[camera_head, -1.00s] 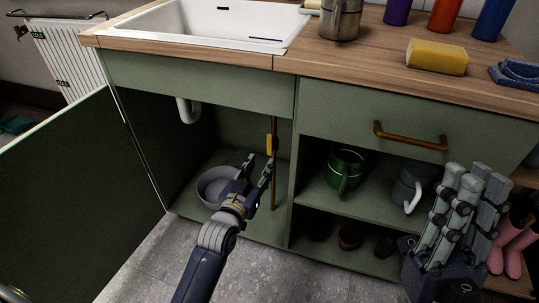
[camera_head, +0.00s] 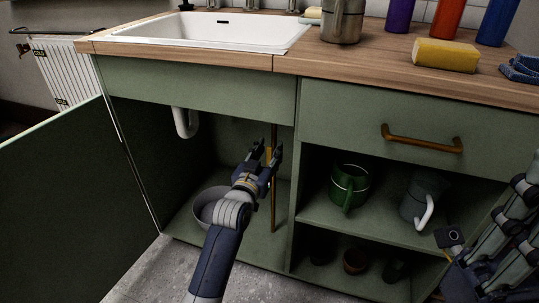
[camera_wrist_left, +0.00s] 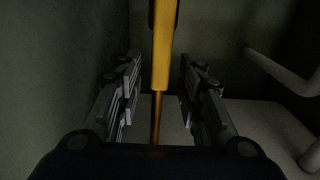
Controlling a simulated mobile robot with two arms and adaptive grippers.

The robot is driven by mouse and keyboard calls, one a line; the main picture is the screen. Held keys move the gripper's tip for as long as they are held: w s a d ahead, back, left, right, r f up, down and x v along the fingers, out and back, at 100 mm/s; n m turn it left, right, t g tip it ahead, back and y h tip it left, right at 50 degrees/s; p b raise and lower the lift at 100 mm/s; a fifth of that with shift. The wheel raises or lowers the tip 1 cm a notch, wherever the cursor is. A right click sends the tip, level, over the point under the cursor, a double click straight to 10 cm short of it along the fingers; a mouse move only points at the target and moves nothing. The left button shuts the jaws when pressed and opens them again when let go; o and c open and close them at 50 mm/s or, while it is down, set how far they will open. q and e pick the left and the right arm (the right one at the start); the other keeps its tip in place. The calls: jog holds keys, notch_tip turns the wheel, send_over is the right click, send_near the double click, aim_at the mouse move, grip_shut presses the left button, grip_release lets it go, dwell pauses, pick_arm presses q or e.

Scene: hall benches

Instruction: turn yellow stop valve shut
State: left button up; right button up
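The yellow stop valve lever (camera_head: 268,154) sits on a thin copper pipe (camera_head: 273,205) inside the open cabinet under the sink. My left gripper (camera_head: 263,155) is at the lever, with its fingers open. In the left wrist view the lever (camera_wrist_left: 162,55) stands upright in line with the pipe, between the two open fingers (camera_wrist_left: 158,95), with a gap on each side. In the head view the fingers partly hide the lever. My right gripper (camera_head: 505,225) is at the right edge, partly cut off, and its opening is unclear.
A grey bowl (camera_head: 207,209) stands on the cabinet floor behind my left arm. A white drain pipe (camera_head: 184,122) hangs under the sink. The open cabinet door (camera_head: 65,200) is at left. Shelves at right hold a green mug (camera_head: 349,184) and a grey pitcher (camera_head: 420,197).

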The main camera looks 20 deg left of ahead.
pick_arm(q)
jog(key=shift+w, duration=0.5)
grip_shut()
